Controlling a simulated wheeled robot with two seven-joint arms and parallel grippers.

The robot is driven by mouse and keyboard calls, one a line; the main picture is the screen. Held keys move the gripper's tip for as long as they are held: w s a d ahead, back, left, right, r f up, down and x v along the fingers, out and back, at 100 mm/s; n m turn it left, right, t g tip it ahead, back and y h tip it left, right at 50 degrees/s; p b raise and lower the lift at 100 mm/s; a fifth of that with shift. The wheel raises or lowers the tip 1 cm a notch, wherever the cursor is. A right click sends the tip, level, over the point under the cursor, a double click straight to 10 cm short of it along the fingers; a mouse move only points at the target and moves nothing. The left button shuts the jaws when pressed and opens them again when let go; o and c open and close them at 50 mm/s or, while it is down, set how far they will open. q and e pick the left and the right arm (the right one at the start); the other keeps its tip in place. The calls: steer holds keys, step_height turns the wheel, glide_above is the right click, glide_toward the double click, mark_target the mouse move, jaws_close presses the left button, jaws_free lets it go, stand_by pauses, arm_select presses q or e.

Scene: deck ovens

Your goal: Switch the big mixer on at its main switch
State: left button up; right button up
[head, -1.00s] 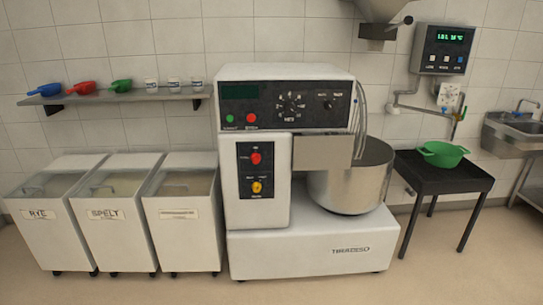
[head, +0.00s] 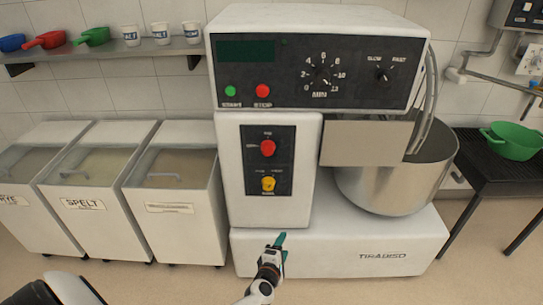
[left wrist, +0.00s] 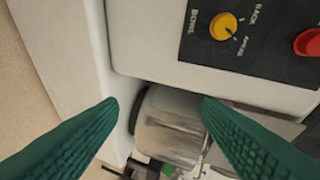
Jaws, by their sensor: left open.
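The big mixer (head: 270,175) stands ahead, white, with a steel bowl (head: 385,185) at its right. Its front carries a dark switch plate (head: 270,185) with a red knob (head: 268,148) above and a yellow knob (head: 268,183) below. In the left wrist view the yellow knob (left wrist: 223,26), marked BOWL, and part of the red knob (left wrist: 308,42) show at the upper right. My left gripper (head: 281,240) is below the plate, in front of the mixer's base, apart from both knobs. Its green fingers (left wrist: 158,103) are open and empty. My right gripper is out of view.
The upper panel has a green start button (head: 230,91), a red stop button (head: 263,90) and dials. Flour bins (head: 175,205) stand to the left. A dark table (head: 490,165) with a green colander (head: 513,140) is at the right. Floor shows in front of the bins.

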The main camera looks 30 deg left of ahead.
arm_select(q)
steer(key=w+a+r+n+t+y+b, duration=0.1)
steer(key=w+a+r+n+y, duration=0.15)
steer(key=r+n, duration=0.4)
steer(key=w+a+r+n+y, duration=0.2)
steer(key=a+r+n, duration=0.1)
steer(key=r+n, duration=0.3)
steer(key=n+y, duration=0.2)
steer(key=n, duration=0.5)
glide_toward(268, 151)
steer(key=b+x, duration=0.2)
steer(key=x, duration=0.7)
steer(key=shift+w+a, duration=0.1)
steer(key=shift+a, duration=0.05)
steer(key=c, duration=1)
